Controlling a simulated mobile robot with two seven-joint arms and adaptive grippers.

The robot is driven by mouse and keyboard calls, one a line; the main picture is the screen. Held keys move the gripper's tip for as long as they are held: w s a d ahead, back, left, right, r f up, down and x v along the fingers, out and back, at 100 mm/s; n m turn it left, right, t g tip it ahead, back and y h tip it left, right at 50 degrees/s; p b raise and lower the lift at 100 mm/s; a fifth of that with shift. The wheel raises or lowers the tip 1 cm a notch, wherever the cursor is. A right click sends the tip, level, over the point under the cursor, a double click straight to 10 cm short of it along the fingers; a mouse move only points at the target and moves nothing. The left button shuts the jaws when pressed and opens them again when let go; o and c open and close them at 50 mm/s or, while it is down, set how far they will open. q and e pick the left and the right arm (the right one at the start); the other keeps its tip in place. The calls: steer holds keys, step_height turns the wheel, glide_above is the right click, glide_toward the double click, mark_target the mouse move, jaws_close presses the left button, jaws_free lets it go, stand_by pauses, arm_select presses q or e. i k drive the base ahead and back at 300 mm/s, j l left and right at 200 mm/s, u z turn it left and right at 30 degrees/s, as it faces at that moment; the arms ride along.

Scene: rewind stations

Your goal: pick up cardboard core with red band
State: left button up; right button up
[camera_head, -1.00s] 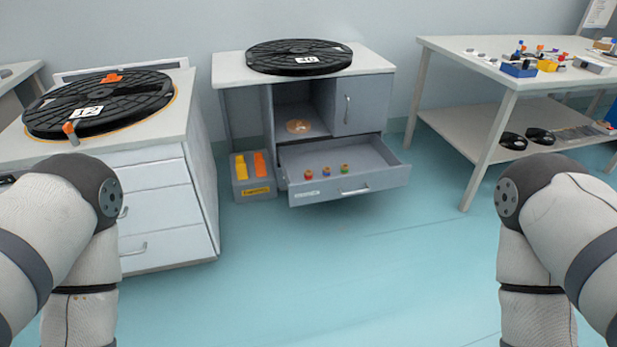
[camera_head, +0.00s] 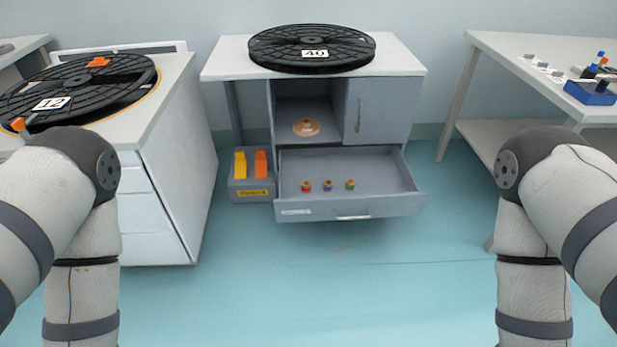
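Three small cardboard cores stand apart in a row in the open drawer (camera_head: 385,207) of the middle cabinet. The left one, the core with the red band (camera_head: 305,187), is beside one with a blue band (camera_head: 328,185). The right one has a green band (camera_head: 350,185). Both my arms show at the left and right edges of the view, well short of the drawer. Their grippers are out of view below the frame.
A black reel marked 40 (camera_head: 312,48) lies on the cabinet top. A tan disc (camera_head: 305,127) sits in the open shelf. A grey bin (camera_head: 252,188) with yellow and orange items stands left of the drawer. Side tables flank it; the floor (camera_head: 310,275) ahead is clear.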

mark_target(306, 184)
steer(key=i+l+u, duration=0.1)
steer(key=l, duration=0.25)
steer(key=i+l+u, duration=0.1)
steer(key=i+l, duration=0.15)
steer(key=l, duration=0.15)
steer(key=i+l+u, duration=0.1)
steer(key=l, duration=0.3)
steer(key=i+l+u, duration=0.1)
steer(key=i+l, duration=0.15)
steer(key=l, duration=0.15)
steer(key=i+l+u, duration=0.1)
steer(key=l, duration=0.3)
steer(key=i+l+u, duration=0.1)
steer(key=l, duration=0.35)
steer(key=i+l+u, duration=0.1)
steer(key=l, duration=0.35)
steer(key=i+l+u, duration=0.1)
steer(key=i+l, duration=0.25)
steer(key=l, duration=0.15)
steer(key=i+l, duration=0.35)
steer(key=l, duration=0.15)
steer(key=j+u, duration=0.05)
